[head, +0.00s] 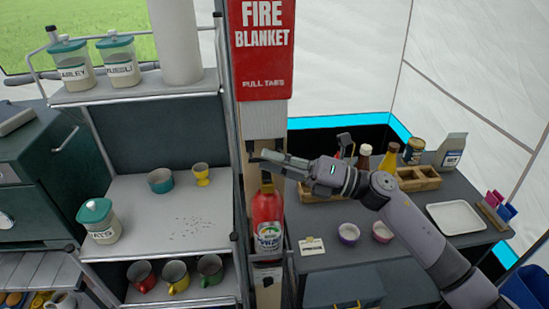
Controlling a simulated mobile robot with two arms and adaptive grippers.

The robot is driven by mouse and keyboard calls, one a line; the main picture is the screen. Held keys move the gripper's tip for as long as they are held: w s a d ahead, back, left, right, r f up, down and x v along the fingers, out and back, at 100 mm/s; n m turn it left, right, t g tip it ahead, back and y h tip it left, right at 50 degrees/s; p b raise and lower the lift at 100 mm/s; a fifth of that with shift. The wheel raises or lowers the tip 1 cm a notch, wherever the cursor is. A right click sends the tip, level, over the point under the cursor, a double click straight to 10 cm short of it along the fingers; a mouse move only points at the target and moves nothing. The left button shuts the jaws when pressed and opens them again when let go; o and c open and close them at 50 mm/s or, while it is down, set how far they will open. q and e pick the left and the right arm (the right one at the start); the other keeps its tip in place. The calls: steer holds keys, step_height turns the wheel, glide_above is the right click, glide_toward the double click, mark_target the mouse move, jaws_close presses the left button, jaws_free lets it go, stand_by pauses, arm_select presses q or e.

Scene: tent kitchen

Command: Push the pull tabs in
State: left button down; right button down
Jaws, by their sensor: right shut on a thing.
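The red fire blanket pouch (264,50) hangs on the post, with "PULL TABS" printed near its lower edge. A pale band (263,118), seemingly the pull tabs, hangs out below the pouch. My right gripper (268,160) reaches in from the right, just below this band and in front of the post. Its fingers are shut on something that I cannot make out. It hides part of the post and the area above the red bottle (267,217). My left gripper is not in view.
A shelf unit (140,215) with jars, cups and mugs stands left of the post. On the right, a dark counter (400,235) holds two small bowls (349,233), bottles, a wooden caddy (417,179) and a white tray (456,218).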

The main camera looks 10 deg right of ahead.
steer(key=shift+r, duration=0.3)
step_height(320, 180, up, 8)
steer(key=p, duration=0.4)
steer(key=shift+d+r, duration=0.1)
steer(key=shift+r, duration=0.3)
steer(key=c, duration=2)
jaws_free()
steer(key=o, duration=0.3)
steer(key=shift+s+r, duration=0.15)
steer(key=shift+s, duration=0.05)
